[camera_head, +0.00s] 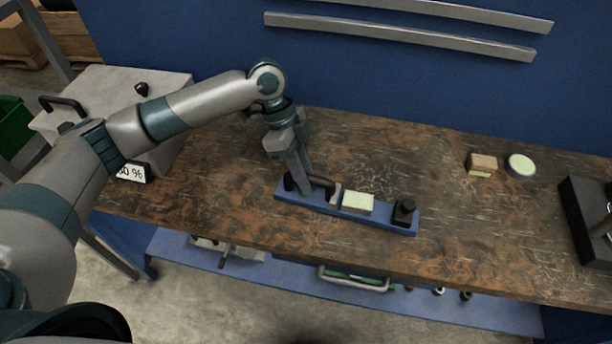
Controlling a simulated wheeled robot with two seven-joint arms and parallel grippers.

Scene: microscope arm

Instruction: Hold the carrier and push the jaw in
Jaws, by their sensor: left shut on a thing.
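The carrier (384,224) is a long blue bar lying on the brown bench. A pale green block (358,203) sits on its middle. The jaw (335,194), a small grey upright piece, stands just left of the block, with a dark rod (322,182) behind it. A black fixture (404,212) stands at the carrier's right end. My left gripper (304,188) points down at the carrier's left end, beside a black post (288,182), and is shut there. Its fingers hide the exact part held. My right gripper is not in view.
A small brown-and-green block (482,163) and a round pale-topped piece (521,165) lie at the bench's back right. A black box (588,225) stands at the right edge. A grey case (110,90) is at the left. The bench (400,145) behind the carrier is clear.

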